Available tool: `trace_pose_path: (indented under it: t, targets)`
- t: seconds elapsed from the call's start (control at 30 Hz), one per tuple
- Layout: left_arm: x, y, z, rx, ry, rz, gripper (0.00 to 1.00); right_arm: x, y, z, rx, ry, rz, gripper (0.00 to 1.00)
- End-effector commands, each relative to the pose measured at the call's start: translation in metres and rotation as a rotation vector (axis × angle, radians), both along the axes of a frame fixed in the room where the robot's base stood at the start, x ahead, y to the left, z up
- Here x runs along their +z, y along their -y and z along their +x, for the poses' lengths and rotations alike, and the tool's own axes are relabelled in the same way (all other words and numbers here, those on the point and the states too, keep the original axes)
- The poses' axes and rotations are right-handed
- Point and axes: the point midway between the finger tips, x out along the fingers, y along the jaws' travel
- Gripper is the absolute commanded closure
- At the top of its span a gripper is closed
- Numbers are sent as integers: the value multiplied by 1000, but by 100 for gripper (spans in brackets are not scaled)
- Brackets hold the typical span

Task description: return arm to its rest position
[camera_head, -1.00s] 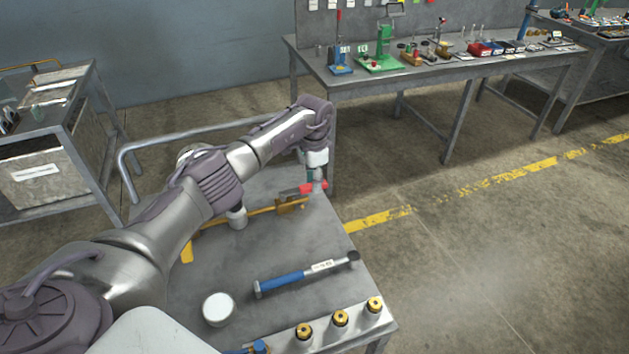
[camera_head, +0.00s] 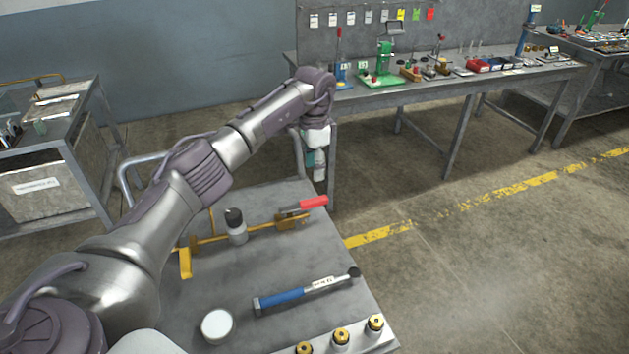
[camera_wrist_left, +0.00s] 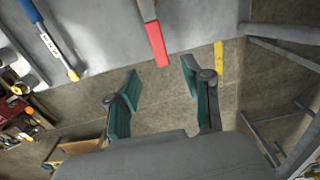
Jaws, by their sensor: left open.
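My left arm reaches in from the left across the grey cart top in the head view. My left gripper (camera_head: 316,168) hangs down past the cart's far edge, beyond a clamp with a red handle (camera_head: 313,202). In the left wrist view its two green-lined fingers (camera_wrist_left: 161,97) are spread wide with nothing between them. The red handle (camera_wrist_left: 156,44) lies just ahead of the fingertips there, apart from them. My right gripper is not in the head view.
A workbench (camera_head: 440,87) stands behind. The floor to the right is clear.

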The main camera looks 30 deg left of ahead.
Motion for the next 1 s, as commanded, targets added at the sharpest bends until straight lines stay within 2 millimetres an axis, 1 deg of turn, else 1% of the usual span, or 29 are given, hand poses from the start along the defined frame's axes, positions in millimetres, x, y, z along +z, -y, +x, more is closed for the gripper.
trace_pose_path:
  t: [0.1, 0.2, 0.7, 0.77, 1.0]
  targets:
    - [11, 0, 0, 0, 0, 0, 50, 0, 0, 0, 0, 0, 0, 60]
    - [15, 0, 0, 0, 0, 0, 50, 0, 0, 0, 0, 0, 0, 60]
    - [16, 0, 0, 1, -1, 1, 50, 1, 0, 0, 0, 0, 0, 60]
    - [22, 0, 0, 1, 0, 0, 50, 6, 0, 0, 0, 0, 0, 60]
    - [67, 0, 0, 1, 0, 0, 50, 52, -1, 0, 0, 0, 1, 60]
